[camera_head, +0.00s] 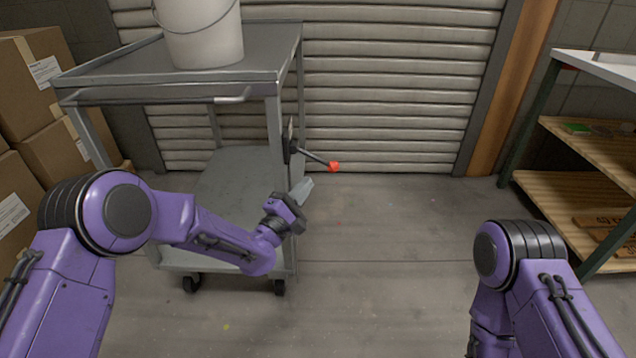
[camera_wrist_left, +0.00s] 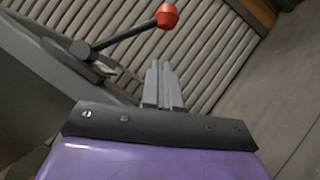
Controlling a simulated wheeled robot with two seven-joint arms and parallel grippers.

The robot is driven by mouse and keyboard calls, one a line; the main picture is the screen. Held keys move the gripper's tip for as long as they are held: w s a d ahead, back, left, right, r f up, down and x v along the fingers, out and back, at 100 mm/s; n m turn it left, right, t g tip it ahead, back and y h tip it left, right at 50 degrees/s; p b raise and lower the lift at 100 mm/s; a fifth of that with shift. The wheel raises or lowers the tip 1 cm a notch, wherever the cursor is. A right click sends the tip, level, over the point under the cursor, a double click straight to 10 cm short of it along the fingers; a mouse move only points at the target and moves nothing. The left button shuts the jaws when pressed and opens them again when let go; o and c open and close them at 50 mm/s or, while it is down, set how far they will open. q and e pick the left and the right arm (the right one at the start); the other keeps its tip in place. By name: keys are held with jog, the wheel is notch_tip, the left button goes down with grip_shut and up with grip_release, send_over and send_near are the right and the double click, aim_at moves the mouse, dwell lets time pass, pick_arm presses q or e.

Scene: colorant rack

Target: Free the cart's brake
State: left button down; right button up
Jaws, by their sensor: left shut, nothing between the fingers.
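A grey metal cart (camera_head: 130,82) stands at the left. Its brake lever, a dark rod with a red knob (camera_head: 334,166), sticks out to the right from a dark mount (camera_head: 290,142) on the cart's right post. In the left wrist view the red knob (camera_wrist_left: 167,16) is at the top, and the rod slopes down-left to its pivot. My left gripper (camera_head: 304,187) is shut and empty, just below and left of the knob, apart from the lever. Its grey fingers (camera_wrist_left: 162,84) point up toward the lever in the wrist view. My right gripper is out of the picture.
A white bucket (camera_head: 203,35) stands on the cart's top shelf. Cardboard boxes (camera_head: 40,95) are stacked at the left. A shelf unit with wooden boards (camera_head: 590,150) stands at the right. A shutter (camera_head: 390,90) closes the back. The floor (camera_head: 400,230) between cart and shelves is clear.

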aim_at(330, 168)
pick_arm(q)
jog(key=shift+w+d+r, duration=0.15)
jog(key=shift+d+r, duration=0.15)
jog(key=shift+d, duration=0.3)
jog(key=shift+w+d+r, duration=0.15)
jog(key=shift+d+r, duration=0.2)
jog(key=shift+d, duration=0.25)
jog(key=shift+w+d+r, duration=0.15)
jog(key=shift+d+r, duration=0.15)
jog(key=shift+d, duration=0.3)
